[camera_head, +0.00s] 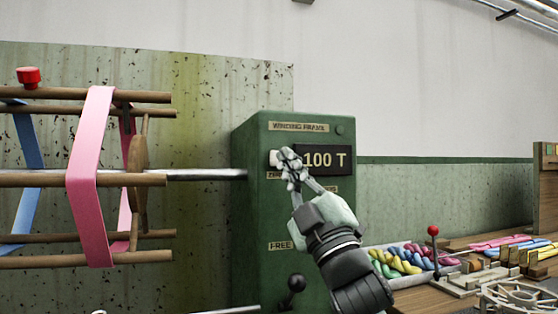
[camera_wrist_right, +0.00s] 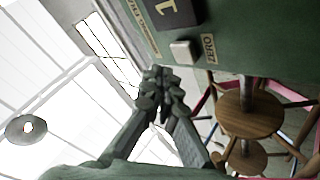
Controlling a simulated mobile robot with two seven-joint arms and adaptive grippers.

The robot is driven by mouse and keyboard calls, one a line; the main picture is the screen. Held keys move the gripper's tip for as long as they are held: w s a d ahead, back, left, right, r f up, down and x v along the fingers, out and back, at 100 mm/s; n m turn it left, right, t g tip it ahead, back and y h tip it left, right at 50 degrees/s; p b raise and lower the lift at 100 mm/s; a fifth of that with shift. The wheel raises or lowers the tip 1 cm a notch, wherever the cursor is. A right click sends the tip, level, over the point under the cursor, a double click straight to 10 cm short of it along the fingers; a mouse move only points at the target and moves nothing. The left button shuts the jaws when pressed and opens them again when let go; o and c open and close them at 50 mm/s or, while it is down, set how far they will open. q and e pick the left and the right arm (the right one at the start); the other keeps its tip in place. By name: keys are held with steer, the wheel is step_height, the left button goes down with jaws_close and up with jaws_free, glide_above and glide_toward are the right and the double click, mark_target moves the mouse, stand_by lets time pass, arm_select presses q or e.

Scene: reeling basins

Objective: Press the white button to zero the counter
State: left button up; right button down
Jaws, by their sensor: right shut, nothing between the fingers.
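In the right wrist view, the button (camera_wrist_right: 182,52) stands out from the green face beside a "ZERO" label (camera_wrist_right: 208,48). My right gripper (camera_head: 290,165) is shut and empty, with its fingertips in front of the button's right part and the display's left edge. In the right wrist view, the fingertips (camera_wrist_right: 160,86) are just below the button; I cannot tell whether they touch it. My left gripper is not in view.
A wooden reel (camera_head: 90,180) with pink and blue bands stands at the left, its metal shaft running to the box. A black-knobbed lever (camera_head: 295,283) is low on the box. A tray of coloured skeins (camera_head: 405,258) and a red-knobbed lever (camera_head: 433,231) are at the right.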

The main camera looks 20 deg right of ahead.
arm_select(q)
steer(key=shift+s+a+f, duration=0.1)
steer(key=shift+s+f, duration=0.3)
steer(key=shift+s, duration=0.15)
arm_select(e)
steer(key=shift+w, duration=0.6)
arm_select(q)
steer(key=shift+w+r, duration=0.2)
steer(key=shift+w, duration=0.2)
arm_select(e)
steer(key=shift+w, duration=0.1)
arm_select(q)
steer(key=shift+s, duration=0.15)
arm_select(e)
steer(key=shift+w, duration=0.35)
